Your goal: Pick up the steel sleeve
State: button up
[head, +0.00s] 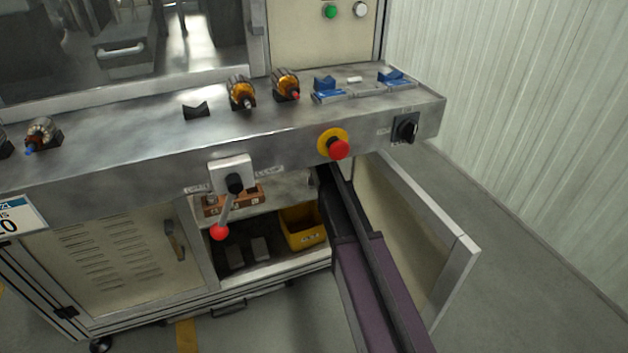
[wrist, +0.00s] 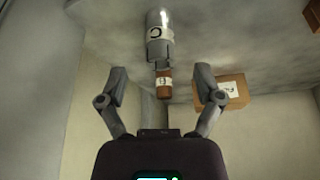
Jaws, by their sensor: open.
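My gripper (wrist: 160,71) is open in the wrist view, its two fingers spread wide with nothing held between them. A shiny grey cylinder with a white label (wrist: 157,22), which looks like the steel sleeve, is ahead at the top centre. A grey forked part (wrist: 159,52) and a small brown labelled block (wrist: 163,85) show below it, in line between the fingers. I cannot tell whether these parts touch. In the head view my arm reaches under the bench into the open cabinet, and my gripper is hidden there. I cannot pick out the sleeve for certain in that view.
A brown labelled block (wrist: 228,92) is close to the right finger. In the head view, a brown wooden holder (head: 252,192) and a yellow bin (head: 303,227) are in the cabinet. The bench (head: 150,145) is overhead, and the open door (head: 450,275) stands right of my arm.

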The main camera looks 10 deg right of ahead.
jog(key=shift+f, duration=0.15)
jog(key=shift+b+x, duration=2.3)
jog(key=shift+x, duration=0.1)
grip_shut()
